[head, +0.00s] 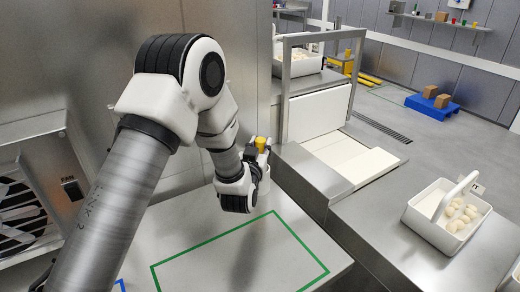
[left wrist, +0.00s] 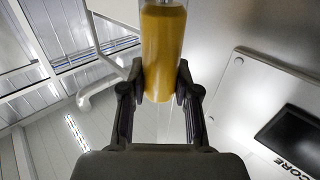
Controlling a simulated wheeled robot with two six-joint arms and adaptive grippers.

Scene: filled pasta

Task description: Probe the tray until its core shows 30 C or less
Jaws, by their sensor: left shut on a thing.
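My left gripper (head: 258,152) is shut on the yellow handle of the probe (head: 261,143), over the far end of the steel bench. In the left wrist view the yellow handle (left wrist: 163,52) stands between the two fingers (left wrist: 160,95). A white tray (head: 426,228) with several pale pasta pieces and a tag stands on the right counter. My right gripper is not in view.
A green outline (head: 225,233) marks a bare area of the bench. A steel frame (head: 284,90) stands over a white passage, with another white tray (head: 299,68) behind it. A fan unit (head: 35,210) is at the left. A blue pallet (head: 432,107) lies on the floor.

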